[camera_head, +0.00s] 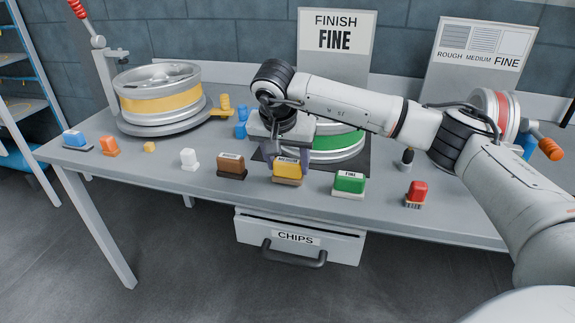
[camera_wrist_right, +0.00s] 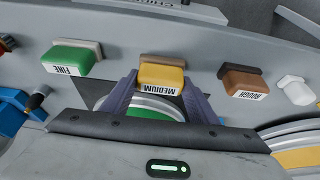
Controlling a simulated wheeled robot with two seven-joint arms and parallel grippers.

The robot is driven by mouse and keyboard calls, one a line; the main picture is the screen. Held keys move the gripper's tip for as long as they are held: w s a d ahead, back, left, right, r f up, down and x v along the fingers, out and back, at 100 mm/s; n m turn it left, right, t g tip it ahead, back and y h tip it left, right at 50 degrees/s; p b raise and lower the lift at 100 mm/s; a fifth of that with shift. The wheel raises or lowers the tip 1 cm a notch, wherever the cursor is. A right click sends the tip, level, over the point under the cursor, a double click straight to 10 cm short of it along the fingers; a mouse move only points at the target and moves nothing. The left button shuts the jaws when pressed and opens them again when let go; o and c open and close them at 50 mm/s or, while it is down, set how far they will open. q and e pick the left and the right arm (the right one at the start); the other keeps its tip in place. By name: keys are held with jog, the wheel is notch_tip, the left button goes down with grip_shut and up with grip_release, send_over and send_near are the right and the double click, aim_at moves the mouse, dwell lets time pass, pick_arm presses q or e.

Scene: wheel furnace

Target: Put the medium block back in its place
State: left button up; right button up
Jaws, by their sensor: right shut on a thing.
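The medium block (camera_head: 287,171) is yellow on a brown base, with a MEDIUM label. It is at the front of the table, between the brown rough block (camera_head: 231,166) and the green fine block (camera_head: 349,183). My right gripper (camera_head: 287,158) comes down from above and is shut on the medium block. In the right wrist view the block (camera_wrist_right: 162,75) sits between the two purple fingers. I cannot tell whether its base touches the table. My left gripper is not in view.
A green-banded wheel (camera_head: 340,142) stands right behind the gripper. A yellow-banded wheel (camera_head: 160,98) is at the left. A white block (camera_head: 189,159) and a red-topped brush (camera_head: 416,194) are along the front edge. The CHIPS drawer (camera_head: 300,238) hangs below.

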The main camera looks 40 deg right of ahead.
jog(key=shift+f, duration=0.35)
jog(key=shift+f, duration=0.2)
jog(key=o, duration=0.9)
